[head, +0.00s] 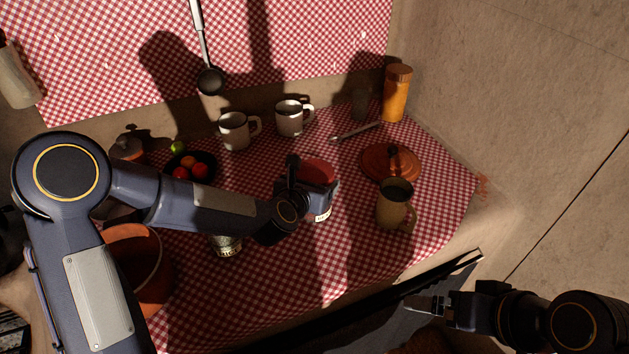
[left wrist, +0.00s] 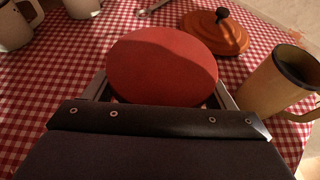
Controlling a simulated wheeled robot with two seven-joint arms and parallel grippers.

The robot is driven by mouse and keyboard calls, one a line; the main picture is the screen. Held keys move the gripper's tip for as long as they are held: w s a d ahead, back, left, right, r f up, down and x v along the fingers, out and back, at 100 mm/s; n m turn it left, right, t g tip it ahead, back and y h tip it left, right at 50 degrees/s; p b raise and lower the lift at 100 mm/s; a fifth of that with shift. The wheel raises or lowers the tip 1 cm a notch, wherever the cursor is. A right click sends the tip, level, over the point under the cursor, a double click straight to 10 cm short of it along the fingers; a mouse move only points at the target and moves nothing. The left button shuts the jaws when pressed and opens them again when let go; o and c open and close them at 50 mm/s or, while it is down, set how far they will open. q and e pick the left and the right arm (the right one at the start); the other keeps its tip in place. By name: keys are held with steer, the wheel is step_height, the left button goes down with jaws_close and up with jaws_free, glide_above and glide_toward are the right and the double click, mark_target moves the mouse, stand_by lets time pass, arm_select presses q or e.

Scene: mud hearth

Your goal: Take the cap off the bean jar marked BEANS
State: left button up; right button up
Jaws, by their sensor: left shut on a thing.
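A jar with a broad red cap (head: 318,172) stands on the checked cloth. A strip of its pale label (head: 323,215) shows below my gripper, too small to read fully. My left gripper (head: 306,186) is shut on the red cap. In the left wrist view the round cap (left wrist: 162,66) lies between the two fingers. The jar's body is mostly hidden by the gripper, and I cannot tell whether cap and jar still touch. My right gripper (head: 425,303) is low at the right, apart from the jar; its finger gap is unclear.
A tan mug (head: 394,208) and an orange lid (head: 385,163) are right of the jar. Another labelled jar (head: 226,246) is partly under my left arm. White mugs (head: 236,132) and a fruit bowl (head: 207,158) stand behind. Cloth in front of the jar is clear.

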arm_select(q)
steer(key=shift+f, duration=0.1)
steer(key=o, duration=1.9)
steer(key=shift+s+a+r, duration=0.1)
steer(key=shift+s+r, duration=0.05)
steer(key=shift+r, duration=0.1)
steer(key=b+v, duration=0.1)
steer(key=v, duration=1)
steer(key=shift+s+a, duration=0.15)
steer(key=shift+s, duration=0.15)
